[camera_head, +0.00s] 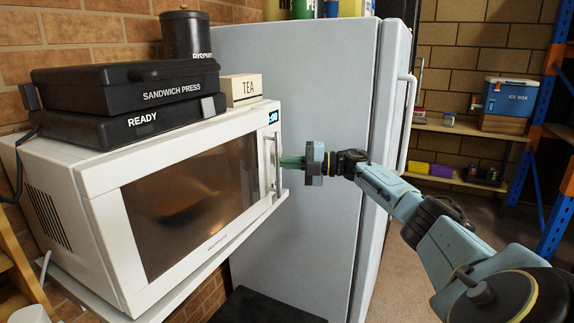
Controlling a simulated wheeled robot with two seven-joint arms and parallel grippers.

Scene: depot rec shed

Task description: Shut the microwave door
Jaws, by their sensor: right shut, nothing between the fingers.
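The white microwave (103,210) stands on a shelf against the brick wall at the left. Its door (190,200) has a dark window with a warm brown glow, and it looks flush with the front; I see no clear gap. An upright handle (276,165) is at the door's right end, below a small lit display. My right gripper (288,162) reaches in from the right with its fingers shut and empty. The fingertips are at the handle; I cannot tell whether they touch it. My left gripper is not in view.
A black sandwich press (130,95), a tea box (241,89) and a dark canister (187,36) sit on the microwave. A tall pale fridge (320,80) stands close behind my right gripper. Shelves with an ice box (508,98) are at the far right, with open floor before them.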

